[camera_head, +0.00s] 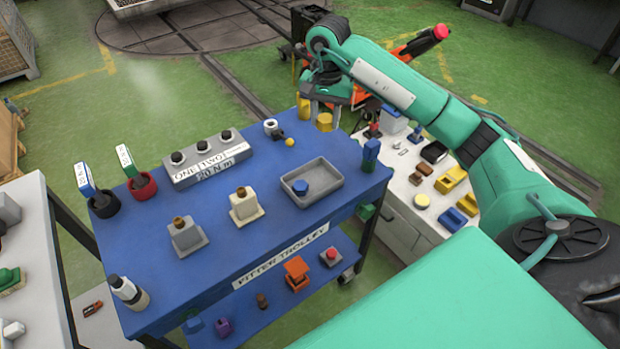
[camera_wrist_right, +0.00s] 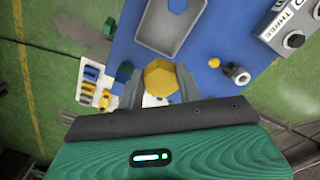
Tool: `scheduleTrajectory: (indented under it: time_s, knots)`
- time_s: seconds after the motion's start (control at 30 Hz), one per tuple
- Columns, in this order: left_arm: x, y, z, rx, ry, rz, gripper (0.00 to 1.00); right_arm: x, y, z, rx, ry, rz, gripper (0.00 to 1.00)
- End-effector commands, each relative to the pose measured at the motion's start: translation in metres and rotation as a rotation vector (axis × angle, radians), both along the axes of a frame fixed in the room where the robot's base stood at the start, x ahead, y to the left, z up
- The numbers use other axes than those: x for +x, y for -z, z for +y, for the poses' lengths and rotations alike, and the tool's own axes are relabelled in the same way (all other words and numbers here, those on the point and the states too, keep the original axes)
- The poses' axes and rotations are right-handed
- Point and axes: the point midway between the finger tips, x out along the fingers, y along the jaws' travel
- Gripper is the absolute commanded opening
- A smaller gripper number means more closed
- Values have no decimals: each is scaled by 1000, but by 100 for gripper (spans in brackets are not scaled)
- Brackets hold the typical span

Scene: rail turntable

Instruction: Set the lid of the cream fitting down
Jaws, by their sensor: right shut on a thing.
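My right gripper (camera_head: 325,114) is shut on a yellow eight-sided piece (camera_head: 324,122), which looks like the lid. In the right wrist view this yellow piece (camera_wrist_right: 160,77) sits between the two fingertips (camera_wrist_right: 159,88). It is held up near the trolley's far edge. The cream fitting (camera_head: 245,208) stands upright on the blue trolley top, with a brown stub on top and no lid on it. A similar grey fitting (camera_head: 186,238) stands to its left. My left gripper is not in view.
On the trolley (camera_head: 250,250), a grey tray (camera_head: 330,191) holds a blue piece (camera_head: 301,187). A grey-white part (camera_head: 272,128) and a small yellow knob (camera_head: 290,142) lie near the far edge. A button box (camera_head: 205,160) stands at the back. Bare blue surface surrounds the cream fitting.

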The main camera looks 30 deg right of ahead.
Motion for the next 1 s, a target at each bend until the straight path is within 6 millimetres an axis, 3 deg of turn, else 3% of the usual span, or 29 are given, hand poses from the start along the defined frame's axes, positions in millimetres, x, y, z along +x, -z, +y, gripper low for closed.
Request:
scheduleTrajectory:
  time_s: [0.5,0.87,1.0]
  knots:
    - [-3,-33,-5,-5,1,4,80,-2,121,1,2,-1,6,8]
    - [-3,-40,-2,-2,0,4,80,-1,156,1,1,-2,3,8]
    - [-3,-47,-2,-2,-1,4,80,-1,178,2,2,-2,3,8]
